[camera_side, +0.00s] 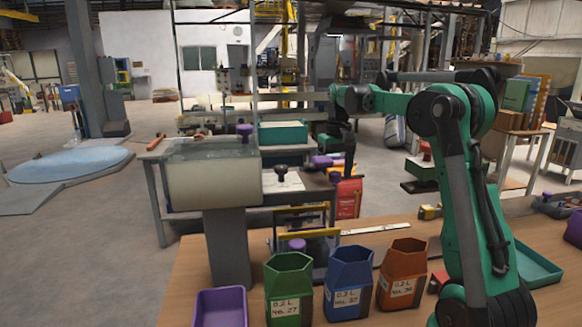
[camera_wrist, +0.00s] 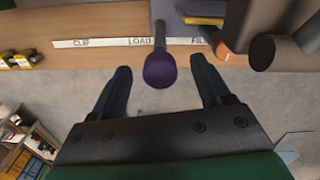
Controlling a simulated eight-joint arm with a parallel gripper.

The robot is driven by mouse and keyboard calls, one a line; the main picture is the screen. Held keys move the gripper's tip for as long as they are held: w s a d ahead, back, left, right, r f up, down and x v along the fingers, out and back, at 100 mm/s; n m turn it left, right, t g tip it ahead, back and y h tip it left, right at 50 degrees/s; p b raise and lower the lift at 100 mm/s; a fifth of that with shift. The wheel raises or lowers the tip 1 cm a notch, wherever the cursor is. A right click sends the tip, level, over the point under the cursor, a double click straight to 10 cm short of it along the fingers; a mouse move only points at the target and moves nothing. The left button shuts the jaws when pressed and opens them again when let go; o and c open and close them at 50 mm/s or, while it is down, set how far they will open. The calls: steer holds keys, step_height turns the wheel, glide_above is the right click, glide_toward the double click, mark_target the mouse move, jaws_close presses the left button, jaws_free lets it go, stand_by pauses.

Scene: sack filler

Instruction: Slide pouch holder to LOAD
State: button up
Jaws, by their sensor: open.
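A purple round knob (camera_wrist: 160,70) on a dark stem shows in the wrist view, between my gripper's (camera_wrist: 165,82) two spread fingers. There are gaps on both sides of it, and nothing is gripped. The stem reaches up to a white strip (camera_wrist: 110,42) lettered CLIP, LOAD and FILL, crossing it just right of LOAD. A grey block (camera_wrist: 205,8) with a yellow bar, seemingly the pouch holder, is near the FILL end. The strip (camera_side: 375,229) lies right of this frame.
Green (camera_side: 289,290), blue (camera_side: 349,285) and orange (camera_side: 402,275) bins stand along the front of the wooden table. A large pale tank (camera_side: 213,182) stands left of the frame. A yellow tape measure (camera_side: 429,212) lies near the strip's right end.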

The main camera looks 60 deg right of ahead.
jaws_close()
steer(key=shift+s+d, duration=0.1)
stand_by(1.2)
